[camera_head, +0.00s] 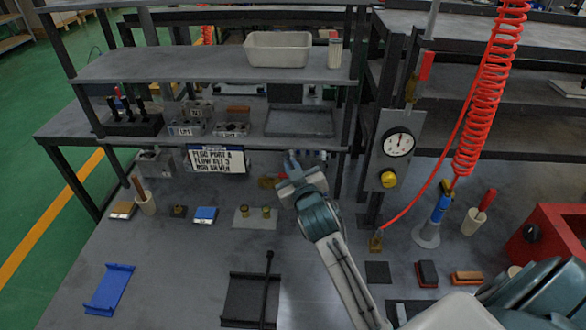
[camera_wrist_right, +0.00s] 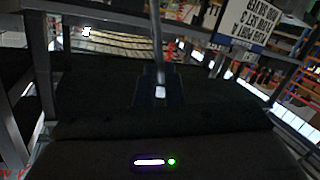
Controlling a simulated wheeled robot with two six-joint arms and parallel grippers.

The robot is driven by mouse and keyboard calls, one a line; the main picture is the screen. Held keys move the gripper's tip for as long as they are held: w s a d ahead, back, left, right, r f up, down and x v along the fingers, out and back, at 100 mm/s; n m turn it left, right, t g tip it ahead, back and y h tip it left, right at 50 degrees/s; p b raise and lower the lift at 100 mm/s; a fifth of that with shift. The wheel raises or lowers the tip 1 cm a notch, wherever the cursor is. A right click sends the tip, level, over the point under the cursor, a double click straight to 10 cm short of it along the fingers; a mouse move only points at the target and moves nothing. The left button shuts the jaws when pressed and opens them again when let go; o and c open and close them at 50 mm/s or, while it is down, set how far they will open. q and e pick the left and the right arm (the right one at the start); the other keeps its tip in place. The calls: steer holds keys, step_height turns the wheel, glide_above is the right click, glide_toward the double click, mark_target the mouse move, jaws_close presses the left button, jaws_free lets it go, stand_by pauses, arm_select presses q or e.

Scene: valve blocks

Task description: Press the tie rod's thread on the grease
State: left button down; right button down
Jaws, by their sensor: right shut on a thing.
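My right gripper (camera_head: 291,163) is over the back of the bench, just in front of the lower shelf. In the right wrist view a thin grey rod (camera_wrist_right: 157,45), likely the tie rod, stands up from the dark gripper body, and the gripper is shut on it. In the head view the rod cannot be made out, and its threaded end is not clear. I cannot tell which thing is the grease. My left gripper is not in view.
A text sign (camera_head: 217,160) stands left of the gripper. The lower shelf holds valve blocks (camera_head: 187,127) and a dark tray (camera_head: 300,122). A gauge panel (camera_head: 398,143) stands to the right. A blue tray (camera_head: 109,289) and a black holder (camera_head: 240,300) lie in front.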

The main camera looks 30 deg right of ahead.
steer(key=shift+f+b, duration=0.4)
steer(key=shift+f, duration=0.25)
stand_by(0.4)
stand_by(0.5)
step_height(320, 180, up, 7)
steer(key=p, duration=0.7)
stand_by(0.4)
stand_by(0.4)
